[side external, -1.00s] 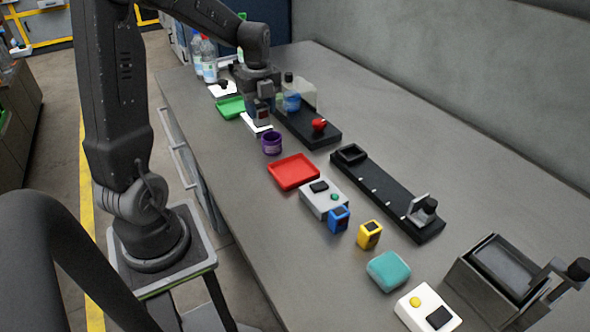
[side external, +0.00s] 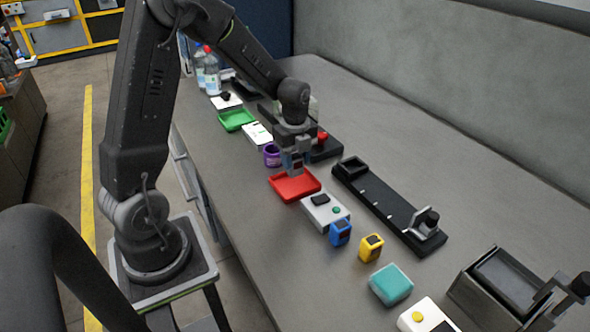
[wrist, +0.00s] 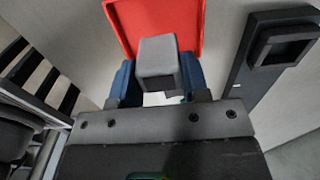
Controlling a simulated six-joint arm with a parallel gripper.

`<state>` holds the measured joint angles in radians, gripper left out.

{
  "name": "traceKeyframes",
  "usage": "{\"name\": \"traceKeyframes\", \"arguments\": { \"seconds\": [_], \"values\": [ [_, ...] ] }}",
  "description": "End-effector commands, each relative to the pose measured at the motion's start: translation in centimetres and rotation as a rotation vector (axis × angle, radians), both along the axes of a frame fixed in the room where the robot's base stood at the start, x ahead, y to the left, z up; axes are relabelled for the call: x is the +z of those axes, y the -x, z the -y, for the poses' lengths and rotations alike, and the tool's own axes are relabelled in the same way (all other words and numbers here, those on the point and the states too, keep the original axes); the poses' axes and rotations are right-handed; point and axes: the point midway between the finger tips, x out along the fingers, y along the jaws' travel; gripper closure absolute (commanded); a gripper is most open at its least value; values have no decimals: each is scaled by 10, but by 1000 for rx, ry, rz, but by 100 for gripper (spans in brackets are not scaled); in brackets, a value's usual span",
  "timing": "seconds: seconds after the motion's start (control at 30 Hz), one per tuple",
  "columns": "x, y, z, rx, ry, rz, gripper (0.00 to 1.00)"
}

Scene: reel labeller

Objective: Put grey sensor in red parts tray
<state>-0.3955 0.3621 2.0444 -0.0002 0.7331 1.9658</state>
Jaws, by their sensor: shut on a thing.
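The red parts tray (side external: 296,187) lies flat on the bench in the side view. It also shows beyond my gripper in the wrist view (wrist: 190,14). The grey sensor (wrist: 157,58) is a small block between the blue fingers of my gripper (wrist: 160,82) in the wrist view. In the side view my gripper (side external: 293,168) hangs over the back part of the red tray, pointing down and shut on the sensor. The sensor's exact height above the tray is hard to tell.
A long black fixture (side external: 385,205) lies to the right.

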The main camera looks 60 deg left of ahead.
Motion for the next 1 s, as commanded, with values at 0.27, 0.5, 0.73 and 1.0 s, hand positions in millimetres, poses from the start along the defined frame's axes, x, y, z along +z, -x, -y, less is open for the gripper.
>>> {"name": "traceKeyframes", "arguments": {
  "seconds": [0.27,0.5,0.73,1.0],
  "values": [
    [-36,1,0,0,2,-4,82],
    [-39,0,0,0,0,0,82],
    [-42,0,0,0,1,-2,55],
    [-42,0,0,0,1,-1,32]
  ]
}}
